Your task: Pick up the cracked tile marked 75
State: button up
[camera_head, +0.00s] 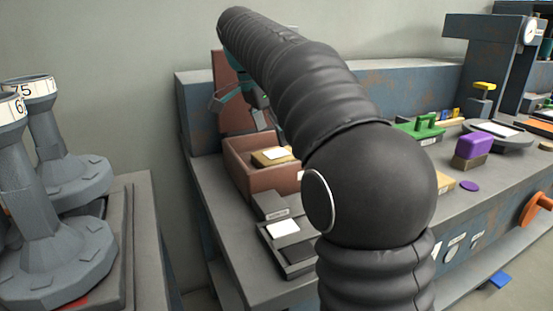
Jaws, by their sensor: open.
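I cannot make out a cracked tile marked 75. At the far left a grey flanged post bears a white band reading 75 (35,87); a second grey post (45,240) in front has a band partly cut off by the frame edge. My gripper (238,98) is small and partly hidden behind my dark arm, above the reddish-brown open box (253,186). Its teal fingers look open, and I see nothing between them. A tan block with a white label (274,155) lies in the box.
A black tray with a white card (283,229) sits on the bench in front of the box. A green piece (424,127), a purple block (474,147) and a round plate (497,134) stand to the right. A gap separates the bench from the left stand.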

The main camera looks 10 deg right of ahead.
aim_at(276, 154)
jog(key=shift+a+x, duration=0.1)
jog(key=shift+x, duration=1.15)
jog(key=shift+a+x, duration=0.15)
jog(key=shift+x, duration=1.15)
jog(key=c, duration=1.3)
jog(key=shift+w, duration=0.1)
